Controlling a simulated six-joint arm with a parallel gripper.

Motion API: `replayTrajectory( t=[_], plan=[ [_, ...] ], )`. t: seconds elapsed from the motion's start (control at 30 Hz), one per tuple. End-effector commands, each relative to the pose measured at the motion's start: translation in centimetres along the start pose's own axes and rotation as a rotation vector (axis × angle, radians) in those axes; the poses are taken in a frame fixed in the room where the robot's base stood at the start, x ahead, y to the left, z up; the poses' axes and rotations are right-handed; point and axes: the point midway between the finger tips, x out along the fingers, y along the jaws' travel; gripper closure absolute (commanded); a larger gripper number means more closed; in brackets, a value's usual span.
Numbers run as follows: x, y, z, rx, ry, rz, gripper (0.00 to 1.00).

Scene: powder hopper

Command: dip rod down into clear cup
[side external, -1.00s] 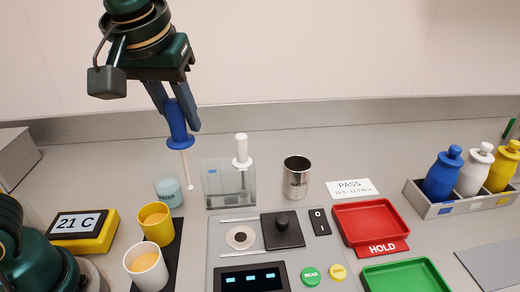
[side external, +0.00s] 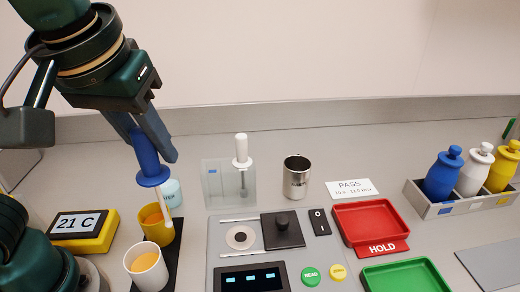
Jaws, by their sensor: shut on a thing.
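My gripper (side external: 158,150) is shut on the blue handle of a rod (side external: 150,168), which has a flange and a thin white shaft pointing down, slightly tilted. The shaft's tip overlaps the right rim of the yellow cup (side external: 153,232) in the picture; I cannot tell whether it is in front of, above or inside that cup. The clear cup (side external: 176,190), holding pale blue water, stands behind and is partly hidden by the handle and shaft. The yellow cup holds an orange liquid.
A white cup (side external: 146,272) with orange liquid stands in front of the yellow cup on a dark mat (side external: 173,262). A yellow thermometer (side external: 92,238) reads 21 C at left. A clear holder (side external: 217,190) with a white-handled rod and a steel cup (side external: 296,182) stand right.

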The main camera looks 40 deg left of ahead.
Motion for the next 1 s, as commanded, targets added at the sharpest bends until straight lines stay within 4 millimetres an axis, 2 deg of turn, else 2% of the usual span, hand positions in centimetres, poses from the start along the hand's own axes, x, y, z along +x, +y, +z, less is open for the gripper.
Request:
replayTrajectory(
  t=[0.1,0.17,0.37,0.5,0.7,0.83,1.0],
  plan=[
    [0.0,0.8,-0.3,0.043,-0.001,0.017,1.0],
    [0.4,1.2,-1.2,0.045,0.0,0.017,1.0],
    [2.8,0.1,-5.5,-0.055,-0.001,-0.024,1.0],
    [4.8,-2.1,-8.7,-0.163,-0.002,-0.071,1.0],
    [7.2,-6.5,-11.9,-0.329,-0.002,-0.138,1.0],
    [8.2,-9.1,-12.8,-0.42,-0.001,-0.176,1.0],
    [8.8,-10.8,-13.1,-0.48,0.0,-0.199,1.0]
  ],
)
